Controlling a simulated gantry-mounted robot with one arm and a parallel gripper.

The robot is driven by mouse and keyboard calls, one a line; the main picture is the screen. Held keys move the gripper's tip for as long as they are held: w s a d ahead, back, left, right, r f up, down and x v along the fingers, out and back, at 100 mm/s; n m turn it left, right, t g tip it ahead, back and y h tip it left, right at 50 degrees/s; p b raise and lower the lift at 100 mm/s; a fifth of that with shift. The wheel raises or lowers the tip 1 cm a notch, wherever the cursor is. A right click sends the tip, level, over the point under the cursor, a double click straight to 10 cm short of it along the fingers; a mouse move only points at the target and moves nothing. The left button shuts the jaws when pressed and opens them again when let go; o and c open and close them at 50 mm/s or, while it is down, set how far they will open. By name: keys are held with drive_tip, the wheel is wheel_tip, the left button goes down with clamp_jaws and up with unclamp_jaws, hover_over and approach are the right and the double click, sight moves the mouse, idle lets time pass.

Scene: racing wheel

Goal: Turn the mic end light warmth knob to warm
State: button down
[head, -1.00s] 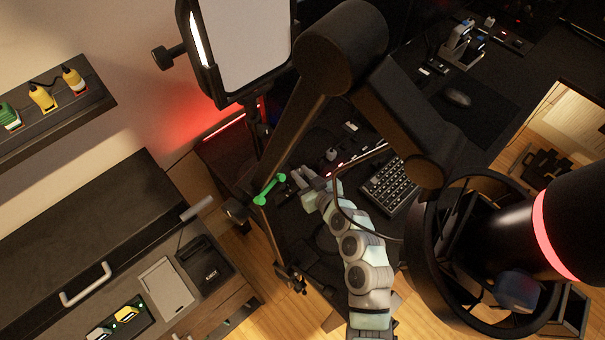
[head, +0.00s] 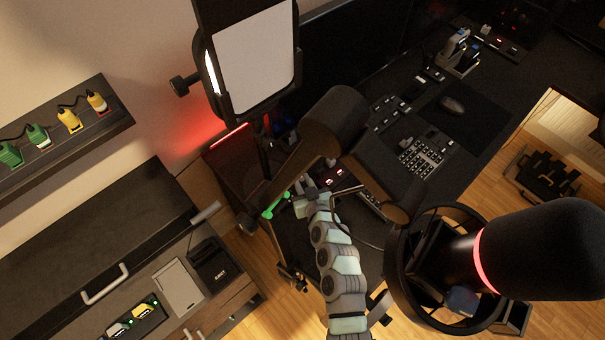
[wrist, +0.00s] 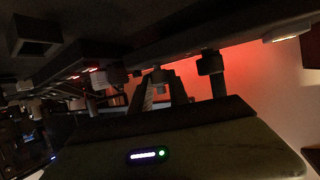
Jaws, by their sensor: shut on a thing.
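A white panel light (head: 255,65) in a black frame stands at the upper middle of the head view. A black knob (head: 183,86) sticks out from its left side. My gripper (head: 302,205) is beside the dark desk, below the panel light and next to a green part (head: 275,205). In the wrist view, my gripper's two fingers (wrist: 165,88) reach up to a small dark knob (wrist: 161,74) and are shut on it. Similar knobs stand on its left (wrist: 116,76) and right (wrist: 210,64). No warmth marking is legible.
A black boom arm (head: 335,120) crosses above my gripper. A large microphone (head: 545,250) with a red ring fills the lower right. A cabinet (head: 90,240) stands at lower left.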

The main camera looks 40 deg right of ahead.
drive_tip(key=p, duration=0.2)
drive_tip(key=m+h+p, duration=0.1)
drive_tip(key=p, duration=0.1)
drive_tip(key=shift+r+g, duration=0.25)
drive_tip(key=shift+g, duration=0.05)
drive_tip(key=m+h+p, duration=0.1)
drive_tip(key=p, duration=0.2)
drive_tip(key=shift+g+p, duration=0.3)
drive_tip(key=shift+p, duration=0.05)
drive_tip(key=shift+w, duration=0.15)
drive_tip(key=c, duration=1.3)
unclamp_jaws()
drive_tip(key=shift+a+f, duration=0.1)
drive_tip(key=shift+f, duration=0.05)
drive_tip(key=shift+o, duration=0.2)
drive_tip(key=v, duration=0.7)
drive_tip(key=shift+a+f, duration=0.1)
drive_tip(key=shift+f, duration=0.1)
drive_tip(key=shift+s+a+r, duration=0.1)
drive_tip(key=shift+s+r, duration=0.15)
drive_tip(key=shift+s, duration=0.05)
